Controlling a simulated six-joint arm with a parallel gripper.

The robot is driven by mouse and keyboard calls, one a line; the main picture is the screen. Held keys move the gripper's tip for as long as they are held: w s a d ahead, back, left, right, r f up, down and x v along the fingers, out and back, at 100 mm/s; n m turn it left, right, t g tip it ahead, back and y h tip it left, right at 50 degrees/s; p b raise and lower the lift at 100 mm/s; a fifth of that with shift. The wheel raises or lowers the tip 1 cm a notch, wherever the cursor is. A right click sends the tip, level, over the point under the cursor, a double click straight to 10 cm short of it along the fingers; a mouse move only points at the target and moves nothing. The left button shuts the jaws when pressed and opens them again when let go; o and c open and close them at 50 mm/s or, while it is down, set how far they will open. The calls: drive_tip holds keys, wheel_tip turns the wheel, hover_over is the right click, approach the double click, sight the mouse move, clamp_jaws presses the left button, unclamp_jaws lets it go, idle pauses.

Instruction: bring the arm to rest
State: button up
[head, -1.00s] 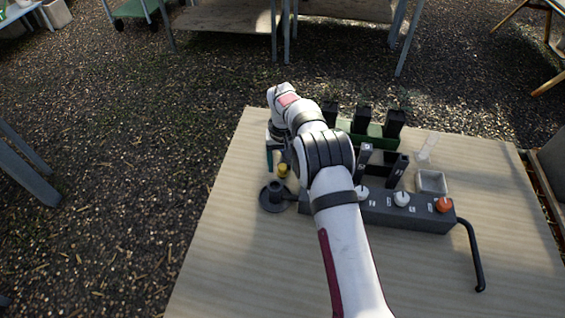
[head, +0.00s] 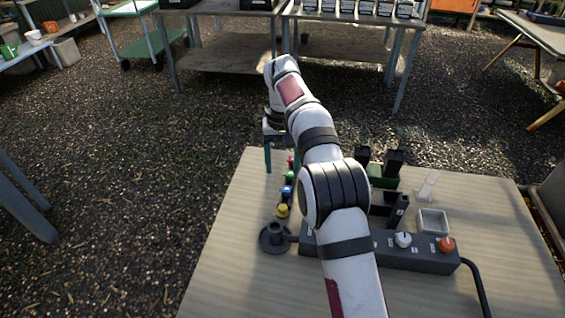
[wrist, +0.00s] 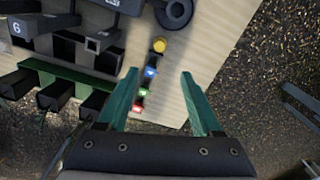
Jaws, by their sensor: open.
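My gripper (wrist: 163,92) is open and empty in the wrist view, its two green fingers spread above the far left edge of the table. In the head view my gripper (head: 279,168) hangs near the table's far left corner, with part of it behind my arm. A row of small coloured tubes or caps, red, green, blue and yellow, runs along the table's left side. The yellow one (head: 282,210) is nearest the round black stand in the head view, and the blue one (wrist: 150,71) lies between the fingers in the wrist view.
A round black stand (head: 275,238) and a dark control box with knobs (head: 421,252) stand in front. A green rack with black holders (head: 382,177) and a white tray (head: 433,221) stand to the right. The wooden table (head: 226,262) is bare at front left.

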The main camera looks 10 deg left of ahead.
idle(0.4)
drive_tip(key=s+d+r+m, duration=0.3)
drive_tip(key=s+d+r, duration=0.65)
drive_tip(key=s, duration=0.25)
drive_tip(key=s+d+f+m, duration=0.2)
drive_tip(key=s, duration=0.6)
drive_tip(key=s+d+f+m+y, duration=0.1)
drive_tip(key=s+d+f, duration=0.1)
drive_tip(key=s, duration=0.7)
drive_tip(key=s+d+f+m, duration=0.2)
drive_tip(key=s+d, duration=0.1)
drive_tip(key=s, duration=0.5)
drive_tip(key=shift+s+f+m+y, duration=0.15)
drive_tip(key=shift+s+m+y, duration=0.15)
drive_tip(key=shift+s+y, duration=0.1)
drive_tip(key=shift+w, duration=0.1)
